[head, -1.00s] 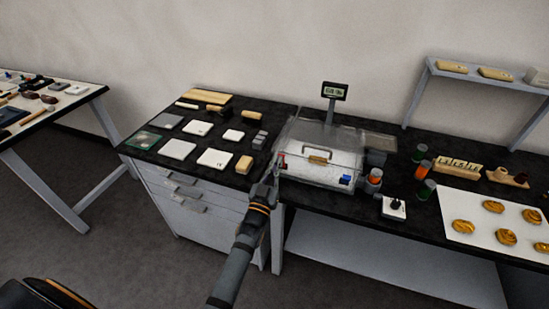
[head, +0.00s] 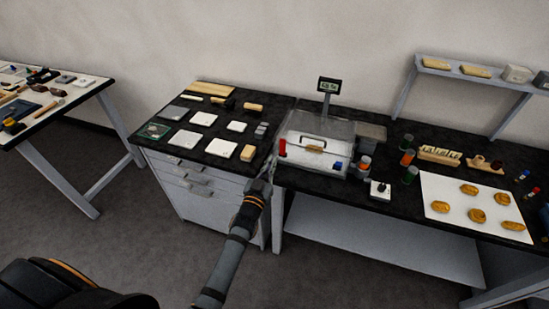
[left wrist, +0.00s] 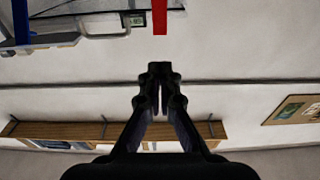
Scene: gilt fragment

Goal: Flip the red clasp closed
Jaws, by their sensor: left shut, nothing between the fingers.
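The red clasp (head: 282,148) is at the left front corner of a clear-lidded box (head: 330,133) on the black bench. It looks upright in the head view. The blue clasp (head: 338,166) is at the box's right front. In the left wrist view the red clasp (left wrist: 159,17) shows at the top middle and the blue clasp (left wrist: 21,22) at the top left. My left gripper (head: 266,178) is shut and empty, in front of the bench edge, below and left of the red clasp and apart from it. Its closed fingers (left wrist: 159,88) show in the left wrist view.
A display on a post (head: 329,87) stands behind the box. Jars (head: 364,162) and a small black-knobbed device (head: 380,190) stand to its right, before a white sheet (head: 440,190) with golden pieces. Flat white pieces (head: 222,147) lie left on the drawer cabinet.

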